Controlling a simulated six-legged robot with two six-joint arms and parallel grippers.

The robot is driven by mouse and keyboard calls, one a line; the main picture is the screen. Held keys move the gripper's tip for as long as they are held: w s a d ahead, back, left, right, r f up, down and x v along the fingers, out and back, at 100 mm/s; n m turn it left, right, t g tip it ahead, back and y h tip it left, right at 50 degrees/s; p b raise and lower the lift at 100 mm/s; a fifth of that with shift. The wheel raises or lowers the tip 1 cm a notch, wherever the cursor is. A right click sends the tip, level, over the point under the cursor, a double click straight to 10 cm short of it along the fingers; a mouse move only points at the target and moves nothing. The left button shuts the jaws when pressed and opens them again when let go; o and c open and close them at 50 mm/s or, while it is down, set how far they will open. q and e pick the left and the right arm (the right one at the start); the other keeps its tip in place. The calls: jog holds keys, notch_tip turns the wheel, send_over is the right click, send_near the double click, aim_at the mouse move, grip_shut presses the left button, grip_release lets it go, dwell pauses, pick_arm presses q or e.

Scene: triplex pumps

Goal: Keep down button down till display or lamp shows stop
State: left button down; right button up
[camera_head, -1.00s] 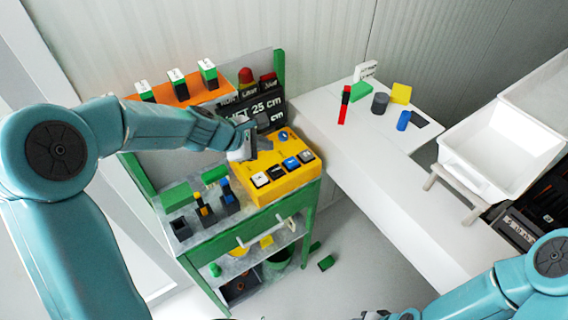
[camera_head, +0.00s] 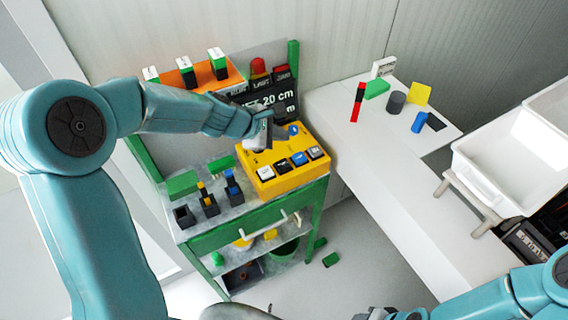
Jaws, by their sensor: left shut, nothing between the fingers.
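A yellow control box (camera_head: 284,183) stands on the green-framed bench, with a front row of several black, white and blue buttons (camera_head: 298,159). A blue round knob (camera_head: 293,130) sits at its back. Which button is the down one I cannot read. My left gripper (camera_head: 268,139) is shut and empty over the back left of the box; whether it touches a button is hidden. The black display (camera_head: 286,92) behind it reads "20 cm", partly covered by my arm. A red lamp (camera_head: 258,67) stands above the display, among dark label plates. My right gripper (camera_head: 378,314) is low at the bottom edge, its fingers unclear.
An orange rack (camera_head: 187,78) with green-and-white blocks is at the back left. Green blocks and dark holders (camera_head: 209,203) stand left of the box. A white table (camera_head: 385,170) with small coloured objects and a white bin (camera_head: 508,155) are at the right.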

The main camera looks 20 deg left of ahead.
aim_at(280, 166)
pick_arm(q)
notch_tip(280, 166, down, 8)
jog(key=b, duration=0.7)
jog(key=shift+w, duration=0.1)
jog(key=shift+a+f+b, duration=0.1)
jog(key=shift+f+b, duration=0.2)
jog(key=shift+b, duration=0.05)
jog(key=shift+r, duration=0.1)
dwell(1.0)
jog(key=shift+f+b, duration=0.35)
jog(key=shift+f, duration=0.1)
